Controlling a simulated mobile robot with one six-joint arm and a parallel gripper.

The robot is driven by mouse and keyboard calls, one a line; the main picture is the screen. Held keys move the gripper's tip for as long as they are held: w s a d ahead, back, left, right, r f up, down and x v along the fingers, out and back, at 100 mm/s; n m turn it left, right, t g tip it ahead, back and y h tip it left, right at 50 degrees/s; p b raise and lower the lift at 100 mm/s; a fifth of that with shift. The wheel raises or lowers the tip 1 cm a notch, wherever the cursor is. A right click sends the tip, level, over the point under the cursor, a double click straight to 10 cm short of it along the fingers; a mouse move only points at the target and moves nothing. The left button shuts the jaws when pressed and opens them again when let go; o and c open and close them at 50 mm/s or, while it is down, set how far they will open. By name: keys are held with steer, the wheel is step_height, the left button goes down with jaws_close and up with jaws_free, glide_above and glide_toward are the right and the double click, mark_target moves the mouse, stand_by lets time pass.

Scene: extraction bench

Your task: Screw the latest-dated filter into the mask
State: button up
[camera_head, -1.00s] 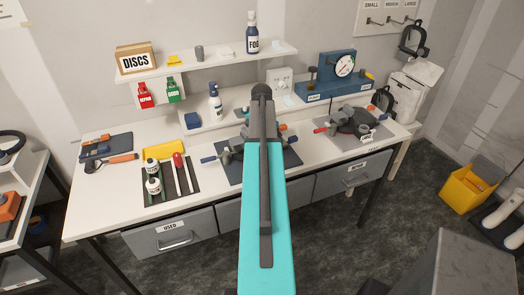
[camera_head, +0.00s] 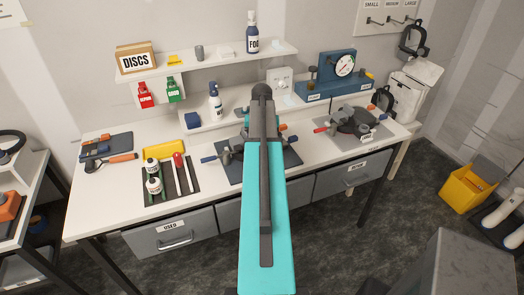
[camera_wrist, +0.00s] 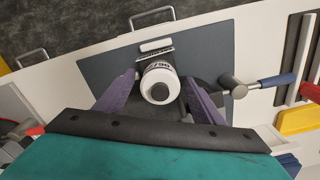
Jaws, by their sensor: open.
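In the wrist view my gripper (camera_wrist: 160,84) is open, with one purple finger on each side of a white canister filter (camera_wrist: 159,76). The filter has a dark band with a printed date that I cannot read fully, and a dark spot in the middle of its near face. Dark shapes lie behind and beside it, probably the mask; I cannot tell whether the filter is seated in it. In the head view my arm hides the gripper and most of this spot. Two white canisters (camera_head: 152,166) (camera_head: 154,186) stand on a dark mat at the left.
A clamp with a blue handle (camera_wrist: 270,82) is close beside the gripper on the dark mat (camera_wrist: 215,45). A second black device (camera_head: 355,120) sits on the right mat. Red-handled and orange-handled tools lie at the left. A shelf (camera_head: 205,61) runs behind.

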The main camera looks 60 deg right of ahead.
steer(key=n, duration=0.5)
steer(key=shift+n, duration=2.9)
